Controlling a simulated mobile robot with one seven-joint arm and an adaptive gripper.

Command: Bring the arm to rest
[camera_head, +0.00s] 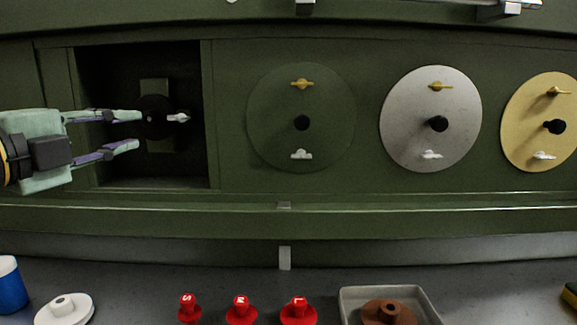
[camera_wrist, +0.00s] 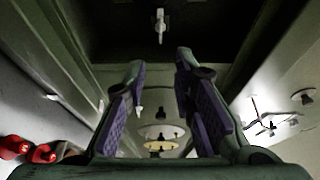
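My gripper (camera_head: 130,131) is at the left of the head view, level with a square recess in the green fuselage panel (camera_head: 230,180). Its two fingers are apart with nothing between them. They point right, in front of the recess opening (camera_head: 185,70). Inside the recess is a black round fitting (camera_head: 155,117) with a small white latch (camera_head: 178,118); the fingertips partly overlap it in this view. In the wrist view the open fingers (camera_wrist: 158,75) frame empty space, and a white latch (camera_wrist: 160,25) shows beyond them.
Right of the recess are a green disc (camera_head: 270,120), a grey disc (camera_head: 405,125) and a yellow disc (camera_head: 525,125), each with a black knob. On the bench below stand red stamp-like pieces (camera_head: 241,312), a white flanged piece (camera_head: 65,310), a blue cup (camera_head: 10,290) and a grey tray (camera_head: 350,296) holding a brown piece.

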